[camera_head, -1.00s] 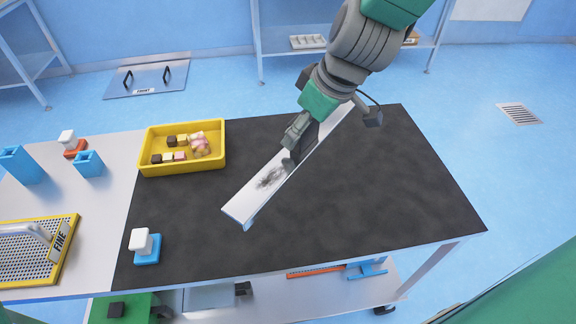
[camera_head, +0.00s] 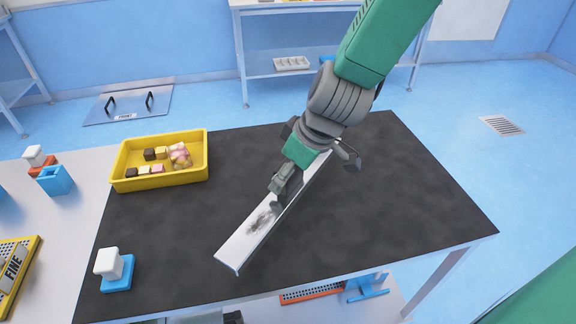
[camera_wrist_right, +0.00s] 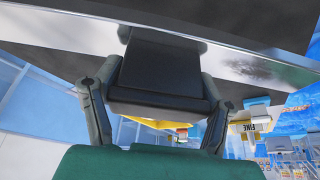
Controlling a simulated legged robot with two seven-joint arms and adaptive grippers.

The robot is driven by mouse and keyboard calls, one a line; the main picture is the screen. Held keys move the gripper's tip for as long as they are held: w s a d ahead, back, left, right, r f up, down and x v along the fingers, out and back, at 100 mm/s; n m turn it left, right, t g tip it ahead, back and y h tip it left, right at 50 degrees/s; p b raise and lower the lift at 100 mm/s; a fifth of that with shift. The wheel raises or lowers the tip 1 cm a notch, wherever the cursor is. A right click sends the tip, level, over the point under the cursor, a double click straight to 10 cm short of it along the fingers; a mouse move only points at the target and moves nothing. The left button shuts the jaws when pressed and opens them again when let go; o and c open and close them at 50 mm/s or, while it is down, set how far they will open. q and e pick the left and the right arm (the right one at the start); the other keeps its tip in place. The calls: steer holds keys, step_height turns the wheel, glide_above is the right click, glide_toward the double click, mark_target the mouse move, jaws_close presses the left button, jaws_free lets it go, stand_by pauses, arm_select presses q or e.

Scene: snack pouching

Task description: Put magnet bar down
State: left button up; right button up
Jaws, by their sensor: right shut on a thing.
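The magnet bar (camera_head: 243,245) is a long, flat silvery strip with a dark patch of fine particles on it. It lies diagonally over the black mat (camera_head: 400,200); I cannot tell whether it touches the mat. My right gripper (camera_head: 284,190) is shut on the bar near its middle and hides part of it. In the right wrist view the bar (camera_wrist_right: 215,58) runs across the top, with my right gripper (camera_wrist_right: 155,90) at a dark block on it. My left gripper is not in view.
A yellow tray (camera_head: 117,172) with several snack pieces stands at the mat's back left. A white-topped blue block (camera_head: 118,282) sits at the front left. A blue holder (camera_head: 55,180) and a yellow-framed sieve (camera_head: 12,275) are further left. The mat's right side is clear.

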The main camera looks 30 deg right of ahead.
mark_target(291, 190)
steer(key=shift+w+f, duration=0.1)
steer(key=shift+f, duration=0.4)
steer(key=shift+d+f, duration=0.25)
steer(key=shift+f, duration=0.15)
steer(key=f, duration=0.2)
steer(key=f+b, duration=0.1)
steer(key=shift+d, duration=0.25)
steer(key=shift+f, duration=0.15)
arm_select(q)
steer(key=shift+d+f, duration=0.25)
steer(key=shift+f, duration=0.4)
arm_select(e)
steer(key=shift+a, duration=0.25)
steer(key=o, duration=1.8)
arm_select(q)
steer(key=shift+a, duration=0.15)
arm_select(e)
steer(key=shift+a, duration=0.1)
